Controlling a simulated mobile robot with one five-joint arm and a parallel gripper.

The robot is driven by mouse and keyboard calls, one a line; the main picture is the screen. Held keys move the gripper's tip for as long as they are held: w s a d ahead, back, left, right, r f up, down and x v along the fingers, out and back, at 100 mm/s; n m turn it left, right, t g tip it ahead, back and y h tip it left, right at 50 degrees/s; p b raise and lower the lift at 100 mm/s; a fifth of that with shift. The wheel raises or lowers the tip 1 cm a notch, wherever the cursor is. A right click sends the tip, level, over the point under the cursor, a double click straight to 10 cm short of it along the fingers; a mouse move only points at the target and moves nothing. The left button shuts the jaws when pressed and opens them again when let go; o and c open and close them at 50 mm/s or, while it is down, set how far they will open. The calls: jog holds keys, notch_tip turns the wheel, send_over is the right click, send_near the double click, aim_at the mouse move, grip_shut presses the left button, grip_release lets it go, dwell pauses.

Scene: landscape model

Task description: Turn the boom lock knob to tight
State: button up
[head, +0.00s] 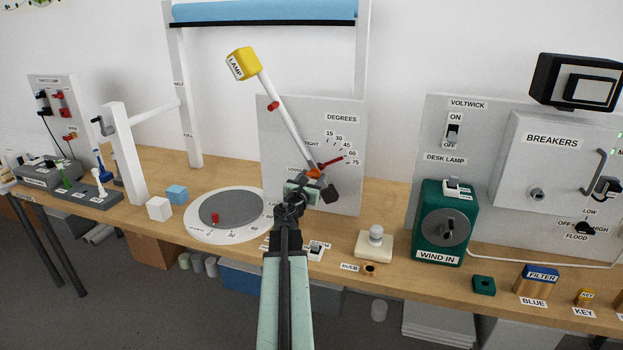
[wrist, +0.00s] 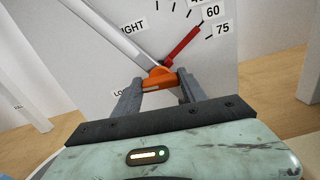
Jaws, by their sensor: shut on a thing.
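The boom lock knob is orange (wrist: 158,78) and sits at the pivot of the boom, in front of a grey degrees board (head: 345,190). My gripper (wrist: 158,92) is shut on the knob, one finger on each side of it. In the head view the knob (head: 314,172) shows just above my gripper (head: 306,184), which hides part of it. The white boom (head: 287,113) rises to the upper left and carries a yellow lamp head (head: 246,63). The TIGHT and LOOSE labels are partly covered.
A round turntable (head: 232,225) with a red peg lies to the left of my arm. A bulb on a cream base (head: 374,246) and a green winder box (head: 444,222) stand to the right. The breaker panel (head: 550,160) is further right.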

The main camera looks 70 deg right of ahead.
jog(key=m, duration=0.4)
jog(key=shift+s, duration=0.1)
jog(key=m, duration=0.4)
jog(key=shift+m, duration=0.3)
jog(key=m, duration=0.4)
jog(key=shift+s+f, duration=0.1)
jog(key=shift+f, duration=0.05)
jog(key=shift+m, duration=2.1)
jog(key=o, duration=1.4)
jog(key=shift+c, duration=0.2)
jog(key=shift+a, duration=0.1)
